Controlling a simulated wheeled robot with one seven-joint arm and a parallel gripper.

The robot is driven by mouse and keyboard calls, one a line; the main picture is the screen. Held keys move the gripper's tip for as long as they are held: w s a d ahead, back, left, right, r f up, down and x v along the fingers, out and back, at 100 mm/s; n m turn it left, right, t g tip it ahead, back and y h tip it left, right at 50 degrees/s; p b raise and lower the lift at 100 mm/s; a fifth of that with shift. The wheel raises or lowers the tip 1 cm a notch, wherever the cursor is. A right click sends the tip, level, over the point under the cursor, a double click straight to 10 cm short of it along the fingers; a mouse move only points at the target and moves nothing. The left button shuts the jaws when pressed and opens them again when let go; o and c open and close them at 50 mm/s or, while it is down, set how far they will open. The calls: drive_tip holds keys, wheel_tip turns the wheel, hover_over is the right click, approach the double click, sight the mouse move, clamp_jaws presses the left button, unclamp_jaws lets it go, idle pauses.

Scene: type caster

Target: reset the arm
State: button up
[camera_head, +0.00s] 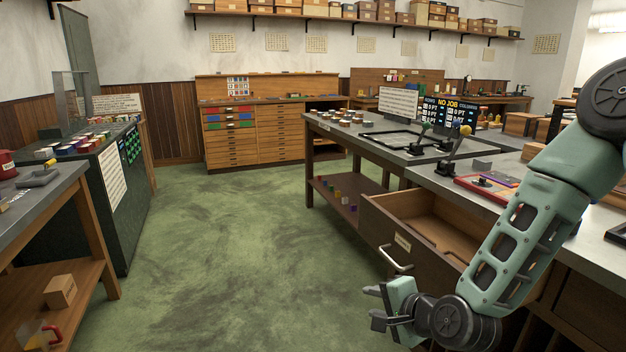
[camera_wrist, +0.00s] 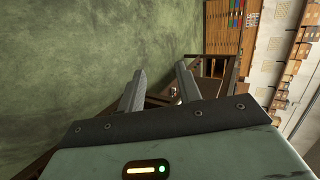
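My arm comes in from the right side of the head view and bends down toward the floor. My gripper (camera_head: 376,305) is at its end, low in front of the bench and below the open drawer. In the wrist view my gripper (camera_wrist: 160,88) shows two fingers apart with nothing held between them. The open drawer (camera_head: 402,246) has a metal handle and a label on its front, and looks empty where its inside shows. My forearm hides part of the drawer and bench front.
The right workbench (camera_head: 345,128) carries a black frame, levers, jars and a dark sign board (camera_head: 449,110). A green cabinet (camera_head: 125,195) and a table with a small box (camera_head: 60,291) stand at left. A wooden drawer cabinet (camera_head: 255,140) is at the back. The green floor between is clear.

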drive_tip(key=s+r+n+g+h+p, duration=0.1)
drive_tip(key=s+r+n+g+p, duration=0.1)
drive_tip(key=s+r+n, duration=0.4)
drive_tip(key=s+r+n+g+h+p, duration=0.2)
drive_tip(key=s+r+n+g, duration=0.3)
drive_tip(key=s, duration=0.7)
drive_tip(key=s+r+n+g+h+p, duration=0.2)
drive_tip(key=s+r+n+g, duration=0.1)
drive_tip(key=s+r+n, duration=0.4)
drive_tip(key=s+n, duration=0.2)
drive_tip(key=s, duration=0.1)
drive_tip(key=shift+d+r, duration=0.3)
drive_tip(key=shift+r, duration=0.05)
